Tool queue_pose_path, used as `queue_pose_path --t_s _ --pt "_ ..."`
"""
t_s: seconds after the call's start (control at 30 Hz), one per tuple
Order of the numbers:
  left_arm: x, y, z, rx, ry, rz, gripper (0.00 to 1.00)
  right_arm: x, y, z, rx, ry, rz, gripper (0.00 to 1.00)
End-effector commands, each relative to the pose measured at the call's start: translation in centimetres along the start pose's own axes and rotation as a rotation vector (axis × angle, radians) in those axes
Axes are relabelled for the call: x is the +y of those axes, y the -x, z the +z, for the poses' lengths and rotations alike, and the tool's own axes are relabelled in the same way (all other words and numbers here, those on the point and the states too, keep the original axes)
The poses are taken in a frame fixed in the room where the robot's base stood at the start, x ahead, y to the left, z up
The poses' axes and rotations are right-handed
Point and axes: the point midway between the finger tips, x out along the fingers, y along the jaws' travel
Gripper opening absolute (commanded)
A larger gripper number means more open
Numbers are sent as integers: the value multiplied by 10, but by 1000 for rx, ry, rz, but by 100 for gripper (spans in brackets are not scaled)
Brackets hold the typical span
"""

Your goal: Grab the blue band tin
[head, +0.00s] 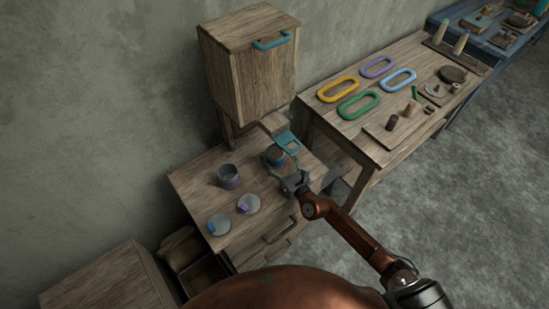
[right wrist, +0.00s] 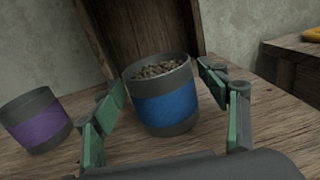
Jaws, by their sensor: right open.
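The blue band tin (right wrist: 165,103) is a grey, open-topped tin with a wide blue band and small brownish bits inside. It stands upright on the wooden cabinet top. My right gripper (right wrist: 165,100) is open, with its green-padded fingers on either side of the tin; I cannot tell whether either pad touches it. In the head view the tin (head: 274,157) is partly hidden by my right gripper (head: 283,156). My left gripper is not in view.
A purple band tin (head: 229,177) stands left of the blue one, also in the right wrist view (right wrist: 36,122). A wooden box with a teal handle (head: 250,65) rises behind. A workbench (head: 350,125) with coloured rings stands right.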

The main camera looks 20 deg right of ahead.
Motion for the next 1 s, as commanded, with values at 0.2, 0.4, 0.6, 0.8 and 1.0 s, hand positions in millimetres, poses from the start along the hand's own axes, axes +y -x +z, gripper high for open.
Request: queue_pose_path --t_s 0.2,0.4,0.6,0.8,1.0 --pt "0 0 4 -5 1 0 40 0 0 0 0 0 -1 67" --pt "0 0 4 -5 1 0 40 0 0 0 0 0 -1 53" --pt "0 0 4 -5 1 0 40 0 0 0 0 0 -1 39" --pt "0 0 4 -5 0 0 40 0 0 0 0 0 -1 25" --pt "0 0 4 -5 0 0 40 0 0 0 0 0 -1 18"
